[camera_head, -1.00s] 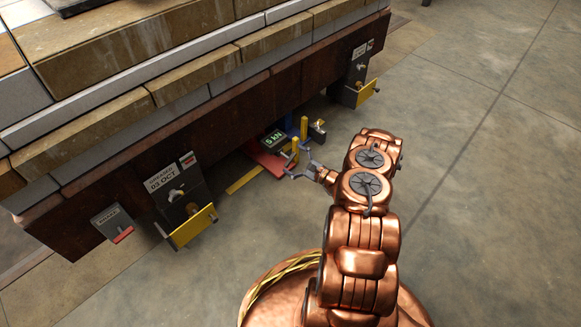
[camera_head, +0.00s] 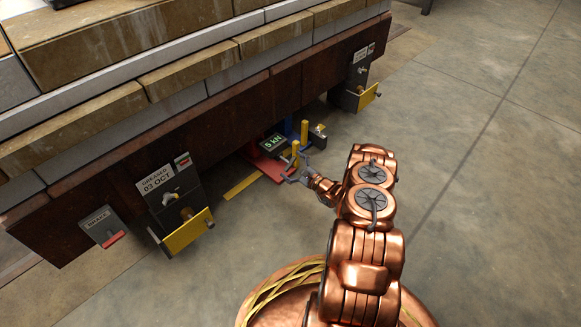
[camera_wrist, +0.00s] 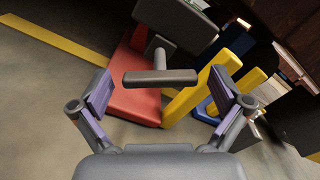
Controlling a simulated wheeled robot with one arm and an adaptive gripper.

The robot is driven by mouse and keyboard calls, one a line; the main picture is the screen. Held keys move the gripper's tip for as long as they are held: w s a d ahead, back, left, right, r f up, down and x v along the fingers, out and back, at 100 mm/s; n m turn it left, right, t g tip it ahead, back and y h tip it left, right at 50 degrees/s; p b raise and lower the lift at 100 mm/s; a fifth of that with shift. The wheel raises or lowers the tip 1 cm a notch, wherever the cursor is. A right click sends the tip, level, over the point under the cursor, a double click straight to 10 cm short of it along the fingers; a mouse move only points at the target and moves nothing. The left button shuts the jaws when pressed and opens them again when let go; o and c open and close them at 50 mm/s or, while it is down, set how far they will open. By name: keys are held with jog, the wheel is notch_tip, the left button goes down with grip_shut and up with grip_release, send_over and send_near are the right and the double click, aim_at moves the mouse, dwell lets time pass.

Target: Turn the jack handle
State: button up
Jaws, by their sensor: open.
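The jack (camera_head: 267,165) has a red base and stands partly under the stack's dark lower beam. Its display reads 5 kN. In the wrist view, the jack handle (camera_wrist: 160,77) is a grey crossbar on a short shaft, in front of the red base (camera_wrist: 137,100). My gripper (camera_wrist: 165,95) is open, its purple-lined fingers on either side of the handle, and no contact shows. In the head view my gripper (camera_head: 297,176) is small, just in front of the jack, and the handle is hard to make out there.
A yellow post (camera_wrist: 201,98) stands right of the handle, with blue parts behind it. A yellow strip (camera_head: 246,184) lies on the floor. Dark brackets with yellow plates (camera_head: 187,232) hang from the beam (camera_head: 110,182). Open concrete floor (camera_head: 480,200) lies to the right.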

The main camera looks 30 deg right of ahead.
jog(key=shift+w, duration=0.25)
jog(key=shift+c, duration=0.2)
jog(key=c, duration=1.1)
jog(key=shift+m, duration=0.3)
